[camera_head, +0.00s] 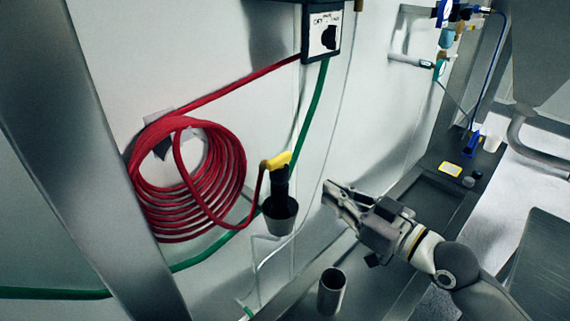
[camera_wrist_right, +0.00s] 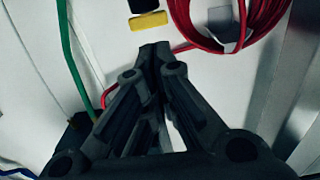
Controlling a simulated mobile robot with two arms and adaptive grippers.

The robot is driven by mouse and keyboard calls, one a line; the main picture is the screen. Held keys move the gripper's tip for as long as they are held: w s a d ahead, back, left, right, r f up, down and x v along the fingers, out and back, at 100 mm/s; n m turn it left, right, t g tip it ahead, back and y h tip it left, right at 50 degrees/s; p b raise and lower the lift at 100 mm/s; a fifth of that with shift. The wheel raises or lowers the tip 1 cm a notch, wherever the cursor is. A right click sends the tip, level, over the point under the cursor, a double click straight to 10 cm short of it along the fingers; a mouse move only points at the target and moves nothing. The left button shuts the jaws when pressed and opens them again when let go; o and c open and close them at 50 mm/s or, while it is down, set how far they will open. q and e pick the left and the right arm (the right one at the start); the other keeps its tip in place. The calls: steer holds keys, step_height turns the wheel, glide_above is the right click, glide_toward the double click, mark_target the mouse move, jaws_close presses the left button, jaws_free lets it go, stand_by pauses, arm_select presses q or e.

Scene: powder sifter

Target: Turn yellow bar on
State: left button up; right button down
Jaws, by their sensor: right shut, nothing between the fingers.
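The yellow bar (camera_head: 277,161) sits at the top of a black handle (camera_head: 279,185) that stands in a small grey cup (camera_head: 280,215) by the wall. The red hose meets it at its left end. My right gripper (camera_head: 333,197) is shut and empty, to the right of the bar and apart from it. In the right wrist view the yellow bar (camera_wrist_right: 148,21) shows just beyond the closed fingertips (camera_wrist_right: 156,48), with a black part above it. My left gripper is not in view.
A coiled red hose (camera_head: 185,180) hangs on the wall, with a green hose (camera_head: 315,105) running down from a switch box (camera_head: 325,30). A metal cylinder (camera_head: 331,292) stands below my gripper. A metal post (camera_head: 85,160) crosses the left side.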

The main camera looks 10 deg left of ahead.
mark_target(279, 161)
steer(key=p+x, duration=0.4)
steer(key=x, duration=0.8)
steer(key=shift+a+r+p, duration=0.1)
steer(key=shift+a+p, duration=0.05)
steer(key=shift+p, duration=0.15)
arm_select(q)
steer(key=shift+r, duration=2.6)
arm_select(e)
steer(key=shift+w+a, duration=0.4)
steer(key=shift+a, duration=0.1)
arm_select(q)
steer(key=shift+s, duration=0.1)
arm_select(e)
steer(key=shift+w+f, duration=0.1)
steer(key=shift+f, duration=0.1)
